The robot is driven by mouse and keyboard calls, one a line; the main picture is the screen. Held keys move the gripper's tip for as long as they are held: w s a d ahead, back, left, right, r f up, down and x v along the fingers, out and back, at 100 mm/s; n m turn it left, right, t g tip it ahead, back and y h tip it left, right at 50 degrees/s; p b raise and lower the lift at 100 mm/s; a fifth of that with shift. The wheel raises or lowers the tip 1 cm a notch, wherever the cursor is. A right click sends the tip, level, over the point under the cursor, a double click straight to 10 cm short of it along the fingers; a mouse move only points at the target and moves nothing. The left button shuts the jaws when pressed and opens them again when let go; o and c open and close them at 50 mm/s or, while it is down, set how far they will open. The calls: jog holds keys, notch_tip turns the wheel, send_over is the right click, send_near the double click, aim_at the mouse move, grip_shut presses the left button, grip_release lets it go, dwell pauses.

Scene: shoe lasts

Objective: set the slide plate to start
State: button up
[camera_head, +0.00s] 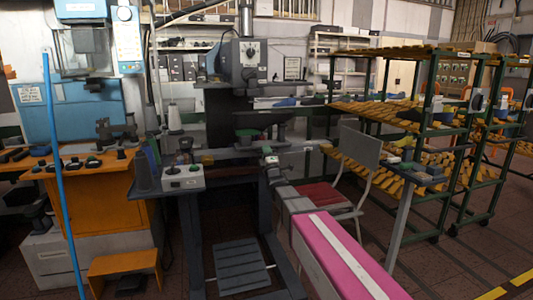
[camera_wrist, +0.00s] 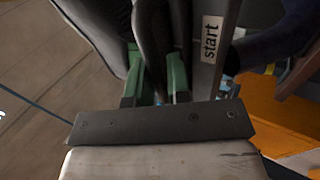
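My gripper (camera_head: 268,154) is at the front of the machine bench in the head view. In the wrist view its two green fingers (camera_wrist: 154,82) stand apart, with a dark curved part (camera_wrist: 152,35) between them. I cannot tell whether they press on it. A grey plate (camera_wrist: 206,75) with a white "start" label (camera_wrist: 211,38) lies just right of the fingers. I cannot tell which piece is the slide plate or how it is set. In the head view the spot at the fingertips is too small to make out.
A control box (camera_head: 183,179) stands on the bench left of my gripper. A chair with a red seat (camera_head: 325,194) is close on the right. Green racks with yellow shelves (camera_head: 385,112) stand further right. An orange cabinet (camera_head: 95,195) and a blue pole (camera_head: 55,165) are left.

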jog(key=shift+o, duration=1)
jog(key=v, duration=1)
jog(key=shift+s+f, duration=0.2)
jog(key=shift+s, duration=0.1)
jog(key=shift+d, duration=0.15)
